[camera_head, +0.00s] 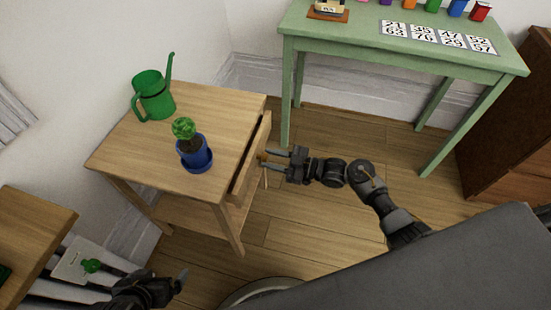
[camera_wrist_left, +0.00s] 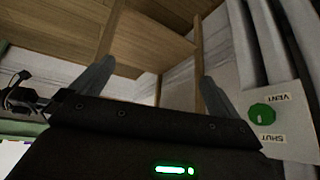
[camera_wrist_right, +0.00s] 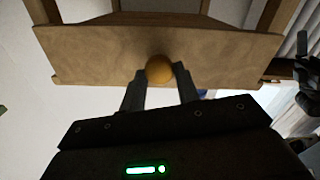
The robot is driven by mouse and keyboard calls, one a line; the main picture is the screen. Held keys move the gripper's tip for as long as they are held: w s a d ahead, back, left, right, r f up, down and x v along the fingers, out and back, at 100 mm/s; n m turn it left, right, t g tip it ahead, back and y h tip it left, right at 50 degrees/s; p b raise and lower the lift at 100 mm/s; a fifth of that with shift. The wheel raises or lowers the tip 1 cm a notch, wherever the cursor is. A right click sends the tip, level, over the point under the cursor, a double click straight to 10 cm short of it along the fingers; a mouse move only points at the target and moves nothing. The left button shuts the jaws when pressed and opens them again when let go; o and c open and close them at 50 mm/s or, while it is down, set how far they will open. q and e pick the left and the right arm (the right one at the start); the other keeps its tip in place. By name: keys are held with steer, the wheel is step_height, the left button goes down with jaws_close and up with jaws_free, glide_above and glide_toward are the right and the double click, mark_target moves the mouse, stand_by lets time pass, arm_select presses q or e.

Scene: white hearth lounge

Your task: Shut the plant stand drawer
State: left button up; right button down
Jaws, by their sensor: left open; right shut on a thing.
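The plant stand (camera_head: 215,110) is a light wooden table at the left of the head view. Its drawer (camera_head: 251,160) stands a little out from the stand's right side, with a narrow gap to the tabletop. My right gripper (camera_head: 274,163) is shut on the round orange-yellow drawer knob (camera_wrist_right: 159,69). In the right wrist view the fingers (camera_wrist_right: 160,85) sit on both sides of the knob, below the drawer front (camera_wrist_right: 225,52). My left gripper (camera_head: 178,284) is open and empty at the lower left, apart from the stand. The left wrist view shows the stand's underside (camera_wrist_left: 150,40).
A green watering can (camera_head: 153,96) and a blue potted plant (camera_head: 196,157) stand on the tabletop. A green table (camera_head: 350,55) is behind. A vent plate with a green knob (camera_head: 72,265) and a wooden top (camera_head: 30,235) are near my left arm. Floor (camera_head: 310,220) is clear right of the stand.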

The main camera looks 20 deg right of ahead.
mark_target(262, 159)
steer(key=x, duration=0.4)
steer(key=shift+a+f+b, duration=0.1)
steer(key=shift+a+b, duration=0.05)
steer(key=shift+b, duration=0.15)
arm_select(q)
steer(key=shift+w+d+r+t+h, duration=0.15)
steer(key=shift+w+d+r+t, duration=0.15)
steer(key=shift+w+d+t, duration=0.2)
steer(key=shift+w+d+r+t+h, duration=0.15)
steer(key=shift+w+d+r+t, duration=0.2)
steer(key=shift+w+d, duration=0.2)
arm_select(e)
steer(key=shift+s+a, duration=0.1)
steer(key=c, duration=1.5)
jaws_free()
steer(key=o, duration=0.5)
steer(key=shift+a, duration=0.15)
steer(key=shift+c, duration=0.2)
arm_select(q)
steer(key=shift+a+f, duration=0.1)
steer(key=shift+a, duration=0.1)
arm_select(e)
steer(key=shift+d, duration=0.25)
